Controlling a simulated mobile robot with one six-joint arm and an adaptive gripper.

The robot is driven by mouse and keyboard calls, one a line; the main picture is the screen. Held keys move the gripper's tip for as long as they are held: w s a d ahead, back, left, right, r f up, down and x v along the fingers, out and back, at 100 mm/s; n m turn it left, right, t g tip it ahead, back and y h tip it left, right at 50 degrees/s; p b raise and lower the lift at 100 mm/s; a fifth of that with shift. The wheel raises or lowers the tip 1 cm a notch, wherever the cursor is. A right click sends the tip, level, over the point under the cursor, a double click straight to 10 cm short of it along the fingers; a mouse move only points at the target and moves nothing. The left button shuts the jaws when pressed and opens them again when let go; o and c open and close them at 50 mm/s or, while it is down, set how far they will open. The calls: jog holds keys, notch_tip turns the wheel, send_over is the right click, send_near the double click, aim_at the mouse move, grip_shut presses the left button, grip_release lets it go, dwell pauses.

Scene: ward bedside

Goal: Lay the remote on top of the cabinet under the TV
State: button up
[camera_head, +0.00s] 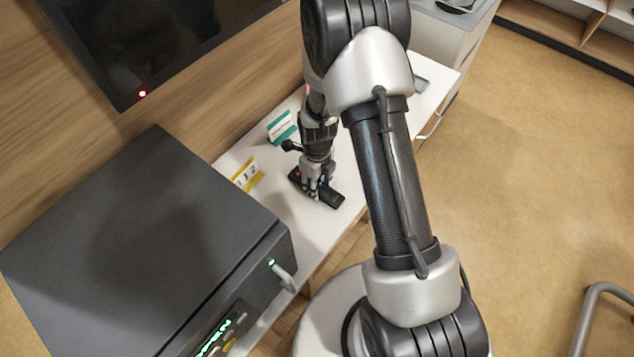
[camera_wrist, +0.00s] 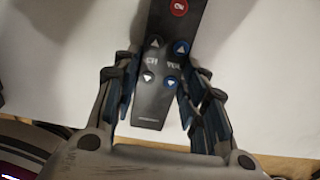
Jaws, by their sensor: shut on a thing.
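The remote (camera_head: 328,195) is a dark slab at the white cabinet top, under my gripper in the head view. In the wrist view the remote (camera_wrist: 155,75) lies between my fingers, showing a red button, arrow buttons and the letters CH. My gripper (camera_head: 317,190) is shut on the remote from above; it also shows in the wrist view (camera_wrist: 160,100). The white cabinet top (camera_head: 300,222) runs below the TV (camera_head: 150,40), which is dark with a red light. I cannot tell whether the remote touches the surface.
A yellow-and-white number card (camera_head: 247,174) and a teal-and-white card (camera_head: 281,127) stand at the wall side of the cabinet top. A large dark grey box (camera_head: 150,235) with a handle fills the lower left. Bare white surface shows around the remote. A grey tubular frame (camera_head: 590,310) stands at lower right.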

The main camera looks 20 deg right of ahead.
jog(key=o, duration=1.1)
jog(key=shift+f, duration=0.15)
notch_tip(320, 180, up, 23)
jog(key=s+n+t+p, duration=0.1)
jog(key=s+n+p, duration=0.1)
jog(key=n+p, duration=0.3)
jog(key=shift+s+r+n+t+b, duration=0.2)
jog(key=shift+s+r+n+t, duration=0.4)
jog(key=shift+s+r+n, duration=2.95)
jog(key=shift+s+r+n+t+b, duration=0.2)
jog(key=shift+s+r+n+t, duration=0.4)
jog(key=shift+s+r+n, duration=2.9)
jog(key=shift+s+r+n+t+b, duration=0.2)
jog(key=shift+s+r+n+t, duration=0.4)
jog(key=shift+s+r+n, duration=2.95)
jog(key=f+n, duration=0.1)
jog(key=w+f, duration=0.1)
jog(key=f+n, duration=0.1)
jog(key=shift+w+f+n, duration=0.3)
jog(key=shift+w+f, duration=0.05)
jog(key=shift+w, duration=0.05)
